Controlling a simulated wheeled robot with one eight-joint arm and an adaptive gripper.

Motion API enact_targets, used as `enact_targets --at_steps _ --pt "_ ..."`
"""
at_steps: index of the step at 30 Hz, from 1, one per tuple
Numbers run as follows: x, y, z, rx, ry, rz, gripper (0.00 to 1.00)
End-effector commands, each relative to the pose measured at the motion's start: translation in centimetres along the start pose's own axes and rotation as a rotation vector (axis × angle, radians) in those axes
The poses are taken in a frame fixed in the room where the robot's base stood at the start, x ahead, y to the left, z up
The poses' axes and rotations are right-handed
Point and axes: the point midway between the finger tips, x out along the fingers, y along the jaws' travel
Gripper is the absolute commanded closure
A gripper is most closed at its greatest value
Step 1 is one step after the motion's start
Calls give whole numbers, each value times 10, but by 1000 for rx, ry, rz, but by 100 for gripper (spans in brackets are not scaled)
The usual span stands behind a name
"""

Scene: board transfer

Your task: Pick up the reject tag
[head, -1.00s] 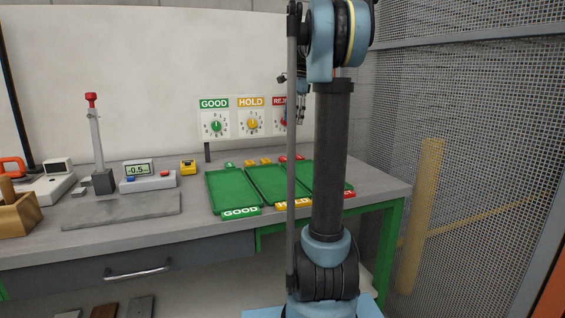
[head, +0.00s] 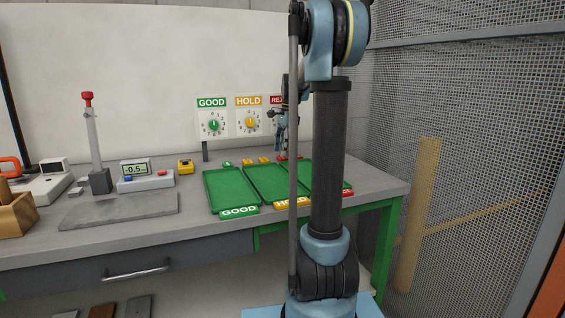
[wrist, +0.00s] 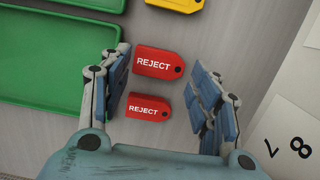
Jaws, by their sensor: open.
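Two red reject tags lie between my open fingers in the wrist view: an upper one (wrist: 160,62) and a lower one (wrist: 148,107). Each has white lettering and a dark hole at its right end. In the head view my gripper (head: 281,150) is over the back of the bench near the red tags, partly hidden by my arm.
Green trays marked GOOD (head: 231,188) and HOLD (head: 272,181) stand side by side, with another behind my arm. Yellow tags (head: 249,161) lie behind them. Dials hang under GOOD (head: 213,123) and HOLD (head: 250,122) signs. A white card (wrist: 290,145) is right of my fingers.

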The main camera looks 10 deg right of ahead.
Motion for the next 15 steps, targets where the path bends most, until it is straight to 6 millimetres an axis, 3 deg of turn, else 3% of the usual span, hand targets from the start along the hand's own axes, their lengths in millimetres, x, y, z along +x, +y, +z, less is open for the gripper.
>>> enact_targets --at_steps 6,14,15 --pt "22 0 0 0 0 0 43" --pt "24 0 0 0 0 0 43" --pt "24 0 0 1 0 0 50"
